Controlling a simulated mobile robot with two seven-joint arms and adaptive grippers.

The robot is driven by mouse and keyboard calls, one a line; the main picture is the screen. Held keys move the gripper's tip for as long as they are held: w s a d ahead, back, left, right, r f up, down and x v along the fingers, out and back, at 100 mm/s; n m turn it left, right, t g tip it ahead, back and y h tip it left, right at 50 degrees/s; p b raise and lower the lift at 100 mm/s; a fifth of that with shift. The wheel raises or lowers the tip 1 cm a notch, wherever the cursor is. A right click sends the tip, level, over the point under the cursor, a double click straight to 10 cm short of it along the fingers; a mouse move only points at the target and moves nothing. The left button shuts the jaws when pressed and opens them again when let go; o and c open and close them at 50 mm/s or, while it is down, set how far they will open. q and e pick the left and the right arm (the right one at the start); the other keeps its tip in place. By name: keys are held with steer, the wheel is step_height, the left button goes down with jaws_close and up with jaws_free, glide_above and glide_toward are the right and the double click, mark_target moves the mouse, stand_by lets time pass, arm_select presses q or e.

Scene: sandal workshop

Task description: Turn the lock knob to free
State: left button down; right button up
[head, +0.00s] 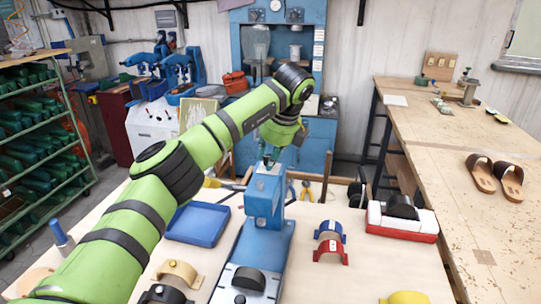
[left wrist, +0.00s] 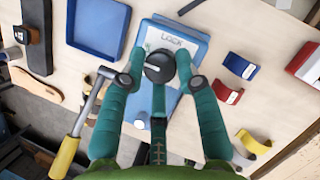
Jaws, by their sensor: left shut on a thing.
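The lock knob (left wrist: 159,68) is a round black knob with a pale line on its face, on top of the blue press (left wrist: 198,45). A white label reading LOCK (left wrist: 172,40) lies beside it. My left gripper (left wrist: 160,64) has its teal fingers on both sides of the knob and is shut on it. In the left wrist view the pale line points roughly left. My right gripper is not in view.
On the table, a blue tray (head: 197,224) lies left of the press, and red and blue arched pieces (head: 330,249) lie right of it. A red and white box (head: 402,229) stands farther right. A hammer (left wrist: 77,125) with a yellow handle lies near the gripper.

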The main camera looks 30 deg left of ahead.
arm_select(q)
steer(key=shift+w+a+r, duration=0.15)
steer(key=shift+r, duration=0.2)
steer(key=c, duration=0.9)
jaws_free()
steer(key=shift+c, duration=0.2)
steer(key=shift+w+f, duration=0.1)
steer(key=shift+f, duration=0.15)
steer(key=v, duration=1.2)
